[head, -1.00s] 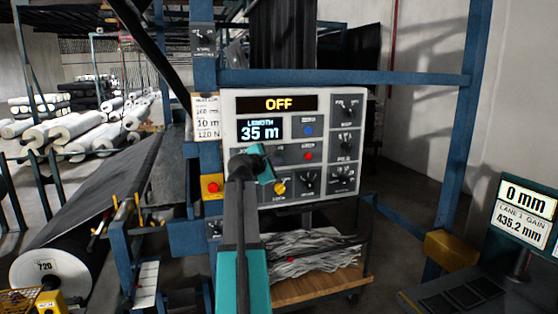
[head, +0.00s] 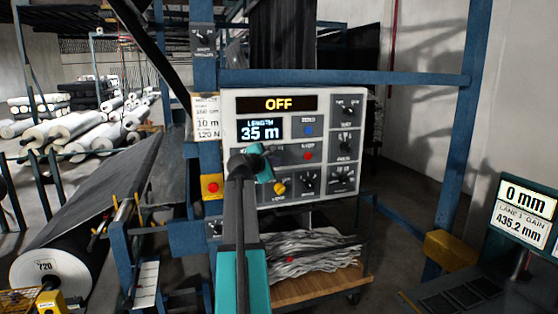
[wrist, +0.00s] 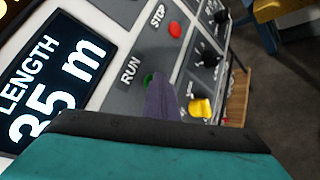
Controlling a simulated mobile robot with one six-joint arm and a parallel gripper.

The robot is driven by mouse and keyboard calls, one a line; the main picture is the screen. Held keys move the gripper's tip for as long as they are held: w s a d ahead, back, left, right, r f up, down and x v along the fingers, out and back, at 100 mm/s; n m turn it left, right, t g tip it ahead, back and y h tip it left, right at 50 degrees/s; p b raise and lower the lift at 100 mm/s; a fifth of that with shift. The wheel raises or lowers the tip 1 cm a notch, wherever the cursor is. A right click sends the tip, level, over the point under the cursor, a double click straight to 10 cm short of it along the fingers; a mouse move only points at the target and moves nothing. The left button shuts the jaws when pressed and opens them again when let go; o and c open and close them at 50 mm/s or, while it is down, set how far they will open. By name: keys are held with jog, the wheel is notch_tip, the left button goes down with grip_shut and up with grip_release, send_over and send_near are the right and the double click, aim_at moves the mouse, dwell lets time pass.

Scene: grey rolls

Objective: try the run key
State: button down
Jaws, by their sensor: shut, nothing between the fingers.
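The control panel (head: 232,112) is a pale board with an OFF display (head: 277,104) and a LENGTH display reading 35 m (head: 260,130). The green run key (wrist: 148,78) sits beside the word RUN in the wrist view. I cannot tell whether the tip touches the key. In the head view my arm hides the run key. The red stop key (wrist: 175,30) is beyond it in the wrist view.
A yellow knob (wrist: 200,108) is close to the right of my fingers, with black knobs further along. A red button on a yellow box (head: 212,187) is left of the panel. A cart with grey strips (head: 310,251) stands below.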

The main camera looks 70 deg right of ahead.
jog(key=shift+s+a, duration=0.1)
jog(key=shift+a, duration=0.05)
jog(key=shift+s+a+p, duration=0.35)
jog(key=shift+s+a, duration=0.05)
jog(key=shift+a, duration=0.1)
jog(key=shift+s+a, duration=0.1)
dwell(0.4)
jog(key=s+a+p, duration=0.1)
jog(key=a, duration=0.1)
jog(key=s+a+p, duration=0.1)
jog(key=s, duration=0.1)
jog(key=shift+a, duration=0.35)
dwell(0.8)
jog(key=shift+s, duration=0.1)
